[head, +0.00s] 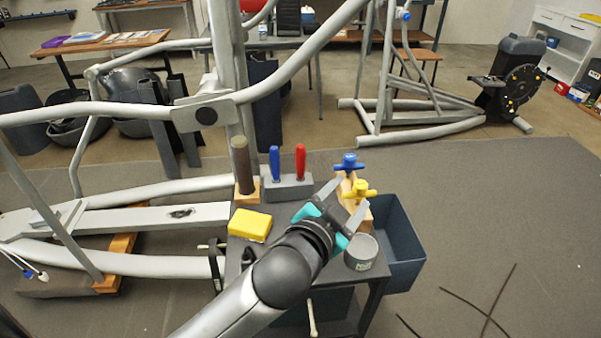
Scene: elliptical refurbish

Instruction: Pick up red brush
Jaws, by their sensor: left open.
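The red brush (300,161) stands upright in a grey holder block (287,187) at the back of a small dark cart. Only its red handle shows; its lower end is hidden in the block. A blue-handled tool (275,162) stands just left of it in the same block. My left gripper (346,197) reaches over the cart from below, with teal parts at its finger bases. It is open, with its fingers in front and to the right of the red brush, apart from it. My right gripper is not in view.
On the cart are a yellow box (250,225), a grey tin (361,252), a brown cylinder on a wooden base (242,165), and blue (348,163) and yellow (362,189) knobs. A dark bin (402,240) hangs at the right. Metal exercise-machine frames stand behind and left.

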